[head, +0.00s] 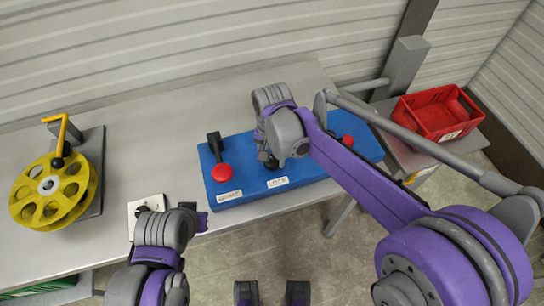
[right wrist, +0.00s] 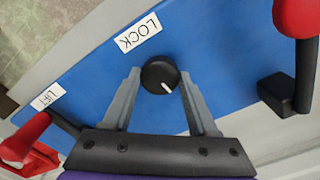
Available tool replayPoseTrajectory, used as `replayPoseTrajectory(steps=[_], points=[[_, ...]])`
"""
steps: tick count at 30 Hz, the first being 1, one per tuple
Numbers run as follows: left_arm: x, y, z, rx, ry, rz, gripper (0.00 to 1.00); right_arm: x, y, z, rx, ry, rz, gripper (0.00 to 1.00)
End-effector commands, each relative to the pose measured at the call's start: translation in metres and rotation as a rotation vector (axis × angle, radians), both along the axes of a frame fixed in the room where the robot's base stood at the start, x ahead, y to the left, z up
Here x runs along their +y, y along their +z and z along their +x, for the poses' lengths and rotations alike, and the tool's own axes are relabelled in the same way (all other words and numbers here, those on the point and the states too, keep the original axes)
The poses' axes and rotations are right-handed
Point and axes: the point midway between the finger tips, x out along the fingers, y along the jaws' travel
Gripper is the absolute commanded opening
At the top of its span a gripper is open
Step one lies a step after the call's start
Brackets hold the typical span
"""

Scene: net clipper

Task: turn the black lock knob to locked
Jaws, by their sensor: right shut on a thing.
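The black lock knob (right wrist: 160,75) is round with a white pointer line, set on the blue panel (right wrist: 215,55) beside the LOCK label (right wrist: 138,33). In the right wrist view the pointer line points toward the lower right. My right gripper (right wrist: 161,88) has its fingers on either side of the knob and is shut on it. In the head view my right gripper (head: 268,158) is over the panel's middle, behind the LOCK label, and hides the knob. My left gripper (head: 197,219) is near the table's front edge, left of the panel; its fingers are not clear.
A red-tipped brake lever (head: 222,172) stands left of my right gripper, and another red-tipped lever (head: 347,141) stands right of it. A yellow wheel with a crank (head: 53,187) is at the far left. A red crate (head: 437,113) sits beyond the table's right end.

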Motion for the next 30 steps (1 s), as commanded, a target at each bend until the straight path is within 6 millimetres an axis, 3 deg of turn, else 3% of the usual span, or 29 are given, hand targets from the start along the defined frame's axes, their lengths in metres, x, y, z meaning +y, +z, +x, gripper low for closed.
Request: replayPoseTrajectory(steps=[11, 27, 28, 30], points=[[0.0, -0.0009, -0.0002, 0.0, 0.0, 0.0, 0.0, -0.0001, 0.0006, 0.0005, -0.001, -0.151, 0.0, 0.03], [0.0, -0.001, -0.0003, 0.0, 0.0, 0.0, 0.0, -0.0001, 0.0006, 0.0005, -0.001, -0.172, 0.0, 0.03], [0.0, -0.001, -0.0003, 0.0, 0.0, 0.0, 0.0, -0.0001, 0.0006, 0.0005, -0.001, -0.172, 0.0, 0.64], [0.0, -0.001, -0.0003, 0.0, 0.0, 0.0, 0.0, -0.0001, 0.0005, 0.0005, -0.001, -0.172, 0.0, 0.77]])
